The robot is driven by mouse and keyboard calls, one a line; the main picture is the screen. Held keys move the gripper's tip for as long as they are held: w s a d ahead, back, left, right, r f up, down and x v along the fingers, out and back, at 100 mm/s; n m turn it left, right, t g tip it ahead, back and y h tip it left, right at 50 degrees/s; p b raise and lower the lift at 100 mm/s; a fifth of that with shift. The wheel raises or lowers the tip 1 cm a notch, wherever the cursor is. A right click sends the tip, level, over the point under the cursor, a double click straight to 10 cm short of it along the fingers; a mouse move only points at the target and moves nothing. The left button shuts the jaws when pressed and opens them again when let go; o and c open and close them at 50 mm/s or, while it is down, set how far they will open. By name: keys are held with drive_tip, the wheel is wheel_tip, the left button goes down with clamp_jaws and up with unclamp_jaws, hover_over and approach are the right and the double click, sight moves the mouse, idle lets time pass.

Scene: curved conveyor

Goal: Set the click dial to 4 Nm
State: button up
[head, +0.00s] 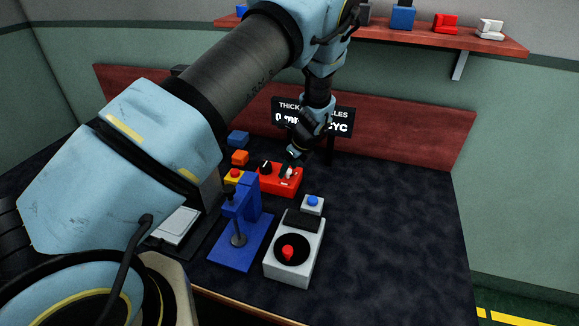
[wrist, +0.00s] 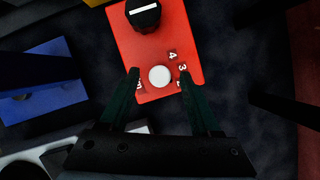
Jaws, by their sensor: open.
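A red box (head: 277,181) stands on the dark table; in the wrist view its red top (wrist: 120,45) fills the upper middle. It carries a round white knob (wrist: 160,76) with printed numbers around it, 4, 3 and 2 legible on its right. No pointer mark on the white knob is clear. A black knob (wrist: 144,14) with a white line sits farther up the box. My gripper (wrist: 160,75) is open, one finger on each side of the white knob; contact cannot be told. The fingers hide some of the markings. In the head view my gripper (head: 291,160) points down at the box.
A blue press-like stand (head: 240,235) and a grey box with a red knob (head: 293,250) stand in front of the red box. A small box with a blue button (head: 312,204) is to the right. A black display (head: 340,125) stands behind. The table's right side is clear.

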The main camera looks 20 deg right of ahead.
drive_tip(key=shift+c, duration=0.3)
clamp_jaws()
idle(0.5)
drive_tip(key=n+b, duration=0.1)
drive_tip(key=n, duration=0.1)
drive_tip(key=n+g+y+b, duration=0.1)
drive_tip(key=b, duration=0.1)
drive_tip(key=shift+w+d+f+n, duration=0.1)
drive_tip(key=shift+w+f+n, duration=0.05)
drive_tip(key=shift+n, duration=0.25)
drive_tip(key=n+b, duration=0.1)
drive_tip(key=n, duration=0.1)
drive_tip(key=n+g+y+b, duration=0.1)
drive_tip(key=n+b, duration=0.1)
drive_tip(key=n, duration=0.1)
drive_tip(key=shift+w+d+g+b, duration=0.15)
drive_tip(key=shift+g+b, duration=0.15)
drive_tip(key=n+g+b, duration=0.1)
drive_tip(key=n, duration=0.1)
drive_tip(key=n+b, duration=0.1)
drive_tip(key=n, duration=0.2)
drive_tip(key=shift+w+g+y, duration=0.15)
drive_tip(key=shift+g+y, duration=0.15)
drive_tip(key=shift+g, duration=0.1)
drive_tip(key=shift+w+n+g+b, duration=0.1)
drive_tip(key=shift+n+g+b, duration=0.65)
drive_tip(key=shift+n, duration=1.35)
